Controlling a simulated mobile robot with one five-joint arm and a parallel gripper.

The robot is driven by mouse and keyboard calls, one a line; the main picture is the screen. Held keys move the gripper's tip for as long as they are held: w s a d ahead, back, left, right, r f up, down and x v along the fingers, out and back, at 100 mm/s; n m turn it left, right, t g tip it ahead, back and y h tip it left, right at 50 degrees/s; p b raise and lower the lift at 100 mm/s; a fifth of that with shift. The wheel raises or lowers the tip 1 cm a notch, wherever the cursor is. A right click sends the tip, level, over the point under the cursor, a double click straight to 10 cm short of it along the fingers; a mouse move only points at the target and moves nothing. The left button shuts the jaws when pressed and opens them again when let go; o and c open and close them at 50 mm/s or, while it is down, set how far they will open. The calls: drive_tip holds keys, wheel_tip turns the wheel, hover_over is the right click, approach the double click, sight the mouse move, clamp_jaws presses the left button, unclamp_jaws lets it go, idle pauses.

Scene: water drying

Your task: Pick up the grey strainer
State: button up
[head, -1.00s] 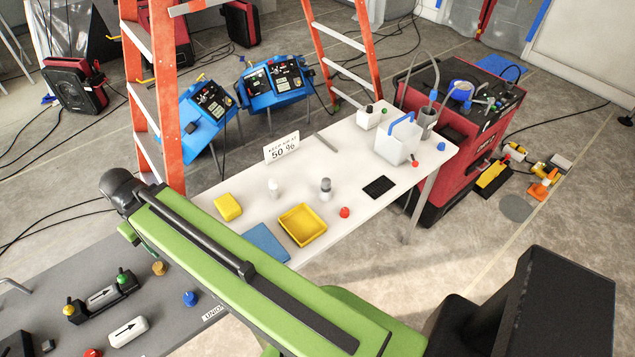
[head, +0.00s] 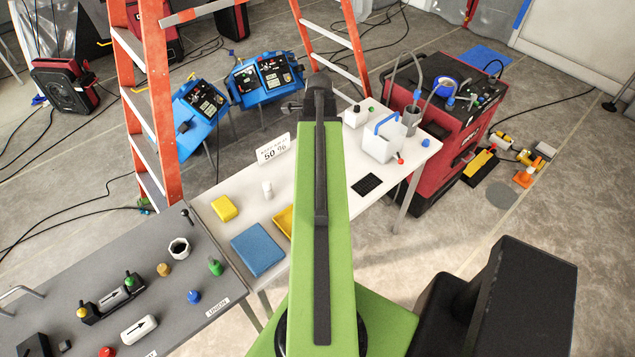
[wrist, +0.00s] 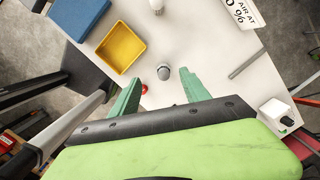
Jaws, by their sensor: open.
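A small upright piece with a grey rounded top, which looks like the grey strainer (wrist: 164,73), stands on the white table (wrist: 205,40) in the wrist view. My gripper (wrist: 161,78) is open, its two green fingers on either side of the strainer in the picture. Nothing is held. I cannot tell the height of the fingertips above the table. In the head view my green arm hides the strainer and the fingers.
A yellow tray (wrist: 121,48) and blue pad (wrist: 87,12) lie left of the strainer in the wrist view. A red knob (wrist: 145,89) is by the left finger. A grey bar (wrist: 243,60) lies right. A white caddy (head: 381,143) stands near the table's far right end.

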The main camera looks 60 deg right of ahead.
drive_tip(key=s+d+m, duration=0.3)
drive_tip(key=s, duration=0.2)
drive_tip(key=f+b, duration=0.4)
drive_tip(key=w+f+b, duration=0.1)
drive_tip(key=f+b, duration=0.2)
drive_tip(key=b, duration=0.1)
drive_tip(key=w+f+b, duration=0.1)
drive_tip(key=f+b, duration=0.3)
drive_tip(key=shift+a+f, duration=0.25)
drive_tip(key=shift+f, duration=0.05)
drive_tip(key=f+b, duration=0.3)
drive_tip(key=w+f+b, duration=0.1)
drive_tip(key=f+b, duration=0.1)
drive_tip(key=shift+w+a+f, duration=0.1)
drive_tip(key=shift+a, duration=0.2)
drive_tip(key=shift+r, duration=0.2)
drive_tip(key=shift+c, duration=0.4)
clamp_jaws()
